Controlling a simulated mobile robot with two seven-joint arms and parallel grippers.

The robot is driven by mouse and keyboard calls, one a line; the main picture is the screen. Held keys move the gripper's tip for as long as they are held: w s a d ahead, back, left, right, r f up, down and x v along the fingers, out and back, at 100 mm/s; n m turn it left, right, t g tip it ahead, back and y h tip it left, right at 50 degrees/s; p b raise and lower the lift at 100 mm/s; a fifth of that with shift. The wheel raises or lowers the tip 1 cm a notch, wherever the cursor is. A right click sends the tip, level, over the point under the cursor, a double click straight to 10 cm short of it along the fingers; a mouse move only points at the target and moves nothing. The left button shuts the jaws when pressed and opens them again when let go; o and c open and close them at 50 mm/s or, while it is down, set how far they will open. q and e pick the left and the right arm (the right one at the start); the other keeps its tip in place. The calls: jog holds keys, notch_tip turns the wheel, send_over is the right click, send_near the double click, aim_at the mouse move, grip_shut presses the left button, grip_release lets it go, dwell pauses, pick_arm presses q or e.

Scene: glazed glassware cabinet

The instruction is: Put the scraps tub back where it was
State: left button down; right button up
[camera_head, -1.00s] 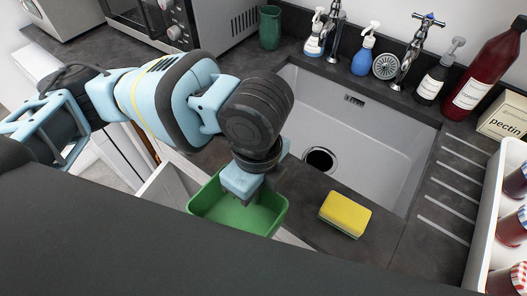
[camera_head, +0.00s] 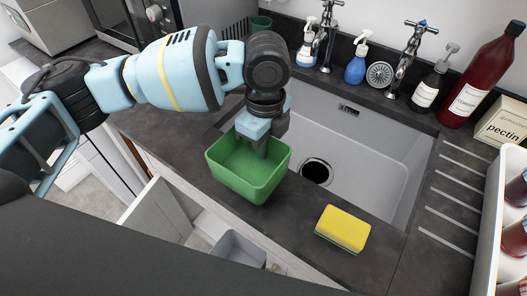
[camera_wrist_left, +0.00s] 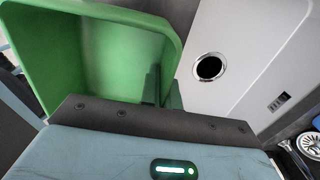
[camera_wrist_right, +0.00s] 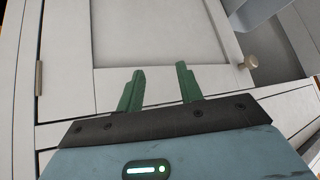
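The scraps tub is an open green tub (camera_head: 235,180), roughly upright, over the counter strip in front of the sink. It looks empty; I cannot tell whether it touches the counter. My left gripper (camera_head: 262,148) is shut on its rim wall on the sink side. In the left wrist view the tub (camera_wrist_left: 95,55) fills the upper left, with the fingers (camera_wrist_left: 160,88) at its wall. My right gripper (camera_wrist_right: 158,88) is open and empty, facing a white cupboard front (camera_wrist_right: 165,35); it is not seen in the head view.
Below the counter a cupboard door (camera_head: 158,218) stands open, with a grey bin (camera_head: 238,250) beside it. A yellow sponge (camera_head: 343,228) lies right of the tub. The sink (camera_head: 375,150) is behind. A white tray of jars (camera_head: 490,235) stands at the right.

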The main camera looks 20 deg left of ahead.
pick_arm(q)
jog(key=shift+w+f, duration=0.2)
jog(key=shift+w, duration=0.15)
jog(key=shift+f, duration=1.6)
jog(key=shift+s+f, duration=0.1)
jog(key=c, duration=1.6)
grip_release()
jog(key=shift+c, duration=0.2)
notch_tip(320, 180, up, 12)
jog(key=shift+w+p, duration=0.25)
jog(key=shift+p, duration=0.1)
jog(key=shift+d, duration=0.1)
